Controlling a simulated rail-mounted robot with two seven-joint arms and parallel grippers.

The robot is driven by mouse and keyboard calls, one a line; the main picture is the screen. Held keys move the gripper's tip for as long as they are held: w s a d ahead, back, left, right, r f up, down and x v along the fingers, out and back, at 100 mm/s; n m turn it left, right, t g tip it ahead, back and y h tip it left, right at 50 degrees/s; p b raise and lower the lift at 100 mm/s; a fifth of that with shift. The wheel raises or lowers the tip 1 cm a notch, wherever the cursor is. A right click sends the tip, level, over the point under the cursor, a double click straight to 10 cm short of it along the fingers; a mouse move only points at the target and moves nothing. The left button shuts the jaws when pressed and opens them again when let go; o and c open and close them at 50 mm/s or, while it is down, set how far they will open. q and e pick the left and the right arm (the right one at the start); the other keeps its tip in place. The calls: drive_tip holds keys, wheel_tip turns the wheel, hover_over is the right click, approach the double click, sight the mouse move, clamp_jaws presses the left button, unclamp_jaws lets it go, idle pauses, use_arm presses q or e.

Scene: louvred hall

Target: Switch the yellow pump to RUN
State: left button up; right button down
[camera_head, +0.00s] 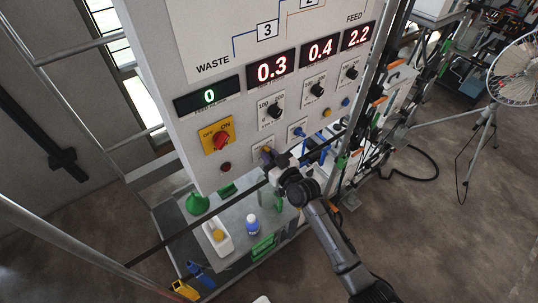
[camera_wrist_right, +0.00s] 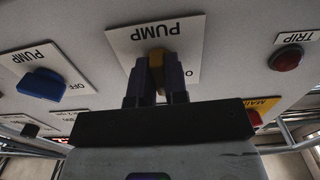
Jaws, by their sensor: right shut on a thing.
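The yellow pump switch (camera_wrist_right: 158,58) is a small yellow knob on a white plate marked PUMP (camera_wrist_right: 181,35), upside down in the right wrist view. My right gripper (camera_wrist_right: 159,78) is shut on this knob, one dark finger on each side. In the head view, the right gripper (camera_head: 269,161) is at the lower part of the white panel and covers most of the knob. The fingers hide the lower part of the plate, so I cannot read a RUN mark or tell the knob's setting. My left gripper is not in view.
A blue pump switch (camera_head: 298,131) sits beside the yellow one. The red main switch (camera_head: 221,141) and a red TRIP lamp (camera_head: 226,167) are to the left. Dials (camera_head: 272,111) and lit displays (camera_head: 277,68) are above. A bench with bottles (camera_head: 252,224) stands below.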

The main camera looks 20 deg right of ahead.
drive_tip(key=shift+m, duration=1.5)
drive_tip(key=m+p, duration=0.1)
drive_tip(key=m, duration=0.3)
drive_tip(key=shift+a+r, duration=0.1)
drive_tip(key=shift+m, duration=1.2)
